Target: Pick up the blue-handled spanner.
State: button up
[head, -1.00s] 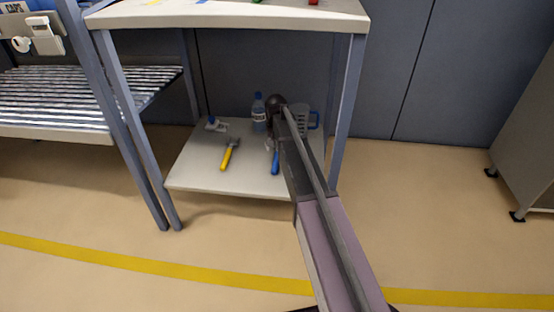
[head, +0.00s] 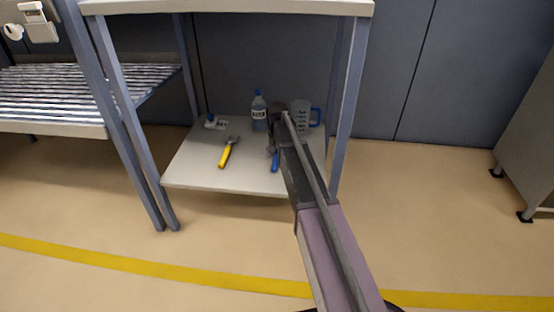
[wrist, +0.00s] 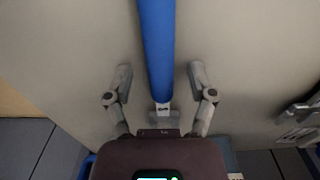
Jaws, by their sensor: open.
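The blue-handled spanner (head: 275,162) lies on the lower shelf (head: 205,175) of the metal table, partly hidden behind my arm in the head view. In the wrist view its blue handle (wrist: 156,45) runs from the top edge down between my fingers, with a short pale part at its lower end. My gripper (wrist: 159,78) is open, with one finger on each side of the handle and a gap on both sides. In the head view the gripper is mostly hidden by my own arm.
A yellow-handled tool (head: 226,155) lies to the left on the shelf. A bottle with a blue cap (head: 259,112) and a clear jug with a blue handle (head: 301,117) stand at the back. The table's top (head: 230,8) overhangs the shelf, with legs at the sides.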

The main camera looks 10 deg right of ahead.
dwell(0.6)
grip_shut()
